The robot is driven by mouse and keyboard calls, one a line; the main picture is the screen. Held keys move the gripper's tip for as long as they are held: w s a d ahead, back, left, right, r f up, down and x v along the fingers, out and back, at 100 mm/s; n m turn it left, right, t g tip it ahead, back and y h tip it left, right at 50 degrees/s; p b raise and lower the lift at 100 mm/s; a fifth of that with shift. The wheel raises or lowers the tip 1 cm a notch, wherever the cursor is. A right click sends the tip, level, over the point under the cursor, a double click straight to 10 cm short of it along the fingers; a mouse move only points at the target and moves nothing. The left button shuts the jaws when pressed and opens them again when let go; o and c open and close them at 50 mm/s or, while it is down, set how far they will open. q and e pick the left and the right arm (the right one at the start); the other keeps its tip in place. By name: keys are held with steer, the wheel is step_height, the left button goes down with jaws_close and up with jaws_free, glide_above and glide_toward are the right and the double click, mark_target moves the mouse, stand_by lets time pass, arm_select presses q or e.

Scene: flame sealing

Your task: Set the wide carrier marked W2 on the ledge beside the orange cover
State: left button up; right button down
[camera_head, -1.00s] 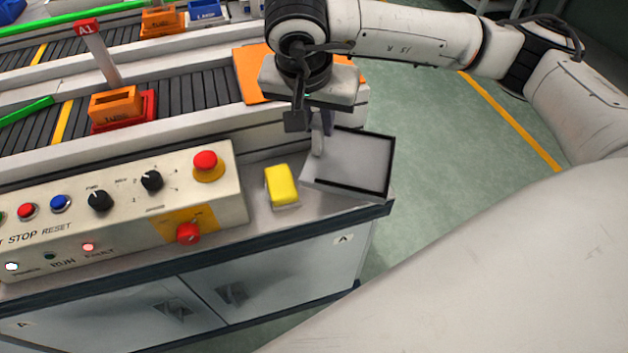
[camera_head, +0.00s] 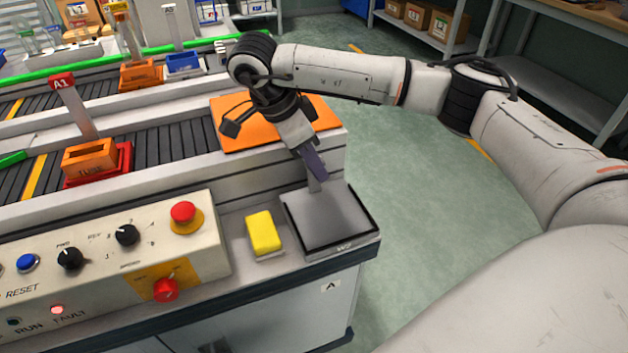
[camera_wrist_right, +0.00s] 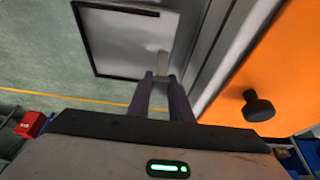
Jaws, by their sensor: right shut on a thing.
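The wide carrier (camera_head: 328,222) is a flat grey plate with dark edging and a W2 mark on its front edge. It looks level at the right end of the ledge (camera_head: 290,266), in front of the orange cover (camera_head: 234,143). I cannot tell whether it touches the ledge. My right gripper (camera_head: 318,178) is shut on the carrier's upright tab, arm tilted. In the right wrist view, the tab (camera_wrist_right: 162,64) is between the fingertips (camera_wrist_right: 160,78), and the orange cover (camera_wrist_right: 288,62) with its black knob is at right. My left gripper is out of view.
A yellow block (camera_head: 263,232) sits on the ledge just left of the carrier. The control panel (camera_head: 110,245), with a red stop button (camera_head: 183,212), is farther left. A grey rail (camera_head: 285,165) runs behind the carrier. Open green floor (camera_head: 400,190) lies to the right.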

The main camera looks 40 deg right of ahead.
mark_target(321, 186)
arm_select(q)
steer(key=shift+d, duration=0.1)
arm_select(e)
steer(key=shift+f, duration=1.7)
steer(key=c, duration=1.6)
jaws_free()
steer(key=shift+f, duration=0.1)
arm_select(q)
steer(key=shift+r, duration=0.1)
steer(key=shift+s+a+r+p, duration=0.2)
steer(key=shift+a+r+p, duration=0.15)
steer(key=shift+p, duration=0.65)
arm_select(e)
steer(key=v, duration=1.2)
steer(key=shift+a, duration=0.1)
